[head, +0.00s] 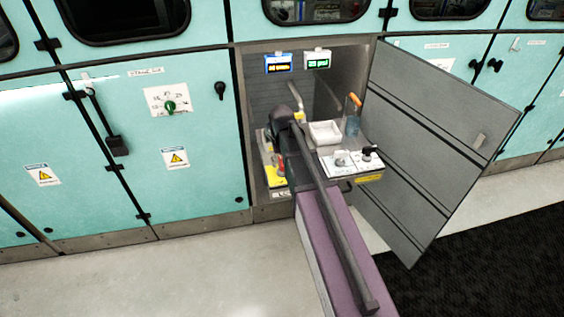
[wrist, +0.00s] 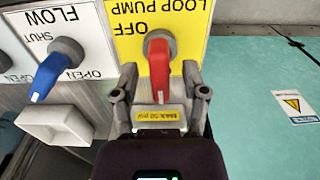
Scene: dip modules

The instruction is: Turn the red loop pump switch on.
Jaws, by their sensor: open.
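The red loop pump switch (wrist: 159,68) is a red lever on a round grey hub. It sits on a yellow plate (wrist: 190,20) whose upside-down words read LOOP PUMP and OFF. The lever points down in the wrist view, with a white mark at its tip. My gripper (wrist: 162,92) is open, one finger on each side of the lever. Gaps show between the lever and both fingers. The plate's lower part is hidden behind my gripper.
A blue flow lever (wrist: 55,78) on a white plate is left of the switch, above a white box-like fitting (wrist: 57,124). In the head view, a shelf with a white tray (head: 325,133) is right of my arm. The grey cabinet door (head: 430,140) stands open.

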